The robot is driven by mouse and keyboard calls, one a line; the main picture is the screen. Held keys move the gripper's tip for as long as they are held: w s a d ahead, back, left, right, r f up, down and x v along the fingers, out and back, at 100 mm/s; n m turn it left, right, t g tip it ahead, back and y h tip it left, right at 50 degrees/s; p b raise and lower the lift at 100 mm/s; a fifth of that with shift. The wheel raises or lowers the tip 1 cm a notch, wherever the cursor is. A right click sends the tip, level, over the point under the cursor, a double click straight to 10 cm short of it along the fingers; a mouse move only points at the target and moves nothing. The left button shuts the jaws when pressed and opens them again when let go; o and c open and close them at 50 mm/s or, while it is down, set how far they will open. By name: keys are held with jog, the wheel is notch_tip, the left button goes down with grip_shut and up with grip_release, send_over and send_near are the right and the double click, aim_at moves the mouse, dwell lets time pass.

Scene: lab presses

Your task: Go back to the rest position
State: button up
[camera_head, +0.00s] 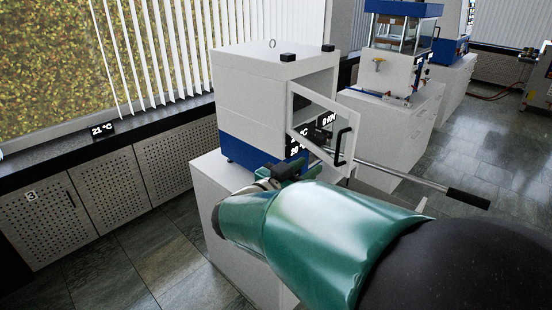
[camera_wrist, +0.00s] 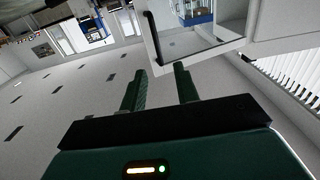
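My gripper (camera_wrist: 159,72) shows in the wrist view with its two dark green fingers apart and nothing between them. The white press (camera_head: 268,95) with a blue base band stands on a white cabinet in the head view. Its framed door (camera_head: 345,123) is swung open, with a black handle on it. In the wrist view the door frame (camera_wrist: 201,52) shows just beyond my fingertips; I cannot tell whether they touch it. In the head view my green arm reaches towards the press front and hides much of the gripper.
A lever with a black grip (camera_head: 468,198) sticks out to the right of the press. Another press (camera_head: 398,52) stands on a cabinet behind it. A dark window sill (camera_head: 150,120) runs along the left wall. Tiled floor (camera_head: 475,135) is open at the right.

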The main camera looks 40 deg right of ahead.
jog(key=w+a+r+n+t+y, duration=0.1)
jog(key=w+a+n+t+y, duration=0.5)
jog(key=a, duration=0.3)
jog(key=w+a+r+n+t+y, duration=0.1)
jog(key=w+a+n+t+y, duration=0.3)
jog(key=a+t+y, duration=0.3)
jog(key=s+a+f+n+g+y, duration=0.55)
jog(key=s+a, duration=0.25)
jog(key=a, duration=0.2)
jog(key=s+d+f+g, duration=0.1)
jog(key=s+f+g, duration=0.2)
jog(key=s, duration=0.6)
jog(key=shift+s+f+g+h, duration=0.15)
jog(key=shift+s+g+h, duration=0.2)
jog(key=shift+g, duration=0.7)
